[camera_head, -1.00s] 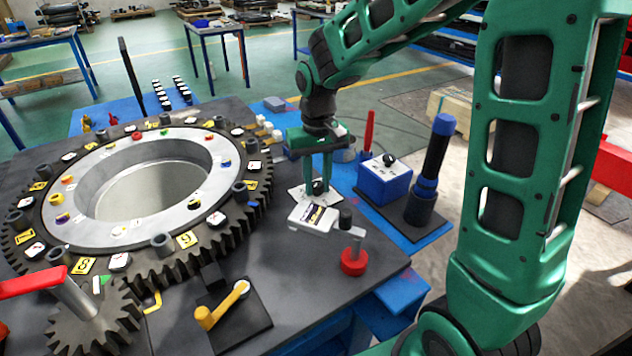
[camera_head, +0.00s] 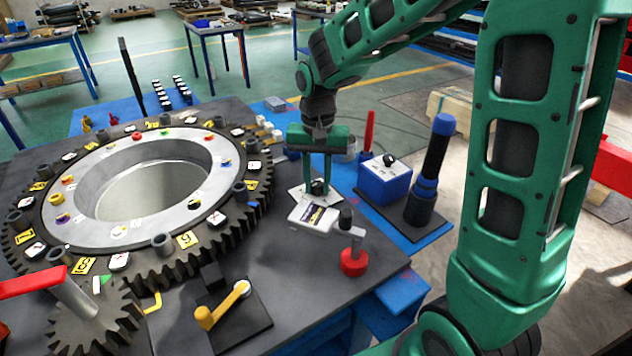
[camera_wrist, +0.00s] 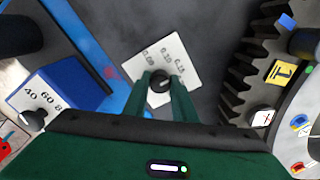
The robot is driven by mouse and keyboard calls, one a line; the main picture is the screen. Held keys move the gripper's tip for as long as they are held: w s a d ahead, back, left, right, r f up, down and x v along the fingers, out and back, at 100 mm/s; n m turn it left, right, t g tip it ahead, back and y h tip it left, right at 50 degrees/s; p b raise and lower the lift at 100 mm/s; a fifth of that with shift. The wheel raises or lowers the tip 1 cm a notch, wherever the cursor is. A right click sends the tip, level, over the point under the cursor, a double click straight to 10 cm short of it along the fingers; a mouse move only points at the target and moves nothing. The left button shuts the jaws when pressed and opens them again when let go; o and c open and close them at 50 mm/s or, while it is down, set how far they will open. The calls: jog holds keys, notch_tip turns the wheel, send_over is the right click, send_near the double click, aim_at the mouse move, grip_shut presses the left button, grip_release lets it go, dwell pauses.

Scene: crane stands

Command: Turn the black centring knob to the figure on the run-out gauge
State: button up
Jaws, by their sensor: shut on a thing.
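The black centring knob (camera_wrist: 160,82) stands on a white plate (camera_wrist: 182,60) with printed figures along one side, too small to read surely. My gripper (camera_wrist: 161,86) has its two green fingers shut on the knob, one on each side. In the head view my gripper (camera_head: 318,187) points straight down over the knob, and the fingers partly hide it. The knob's pointing direction is not clear. A white block with a dark and yellow label (camera_head: 313,216) lies just in front of the plate; I cannot tell whether it is the run-out gauge.
A large toothed ring (camera_head: 262,190) lies close left of the knob. A blue box with its own black knob (camera_head: 384,181) stands to the right, beside a black and blue upright tool (camera_head: 430,170). Bare table lies near the front.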

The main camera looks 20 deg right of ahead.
aim_at(317, 183)
jog(key=shift+w+r, duration=0.15)
jog(key=shift+w, duration=0.1)
jog(key=o, duration=0.8)
jog(key=shift+o, duration=1.2)
jog(key=shift+s, duration=0.1)
notch_tip(317, 183, up, 11)
jog(key=shift+f, duration=0.2)
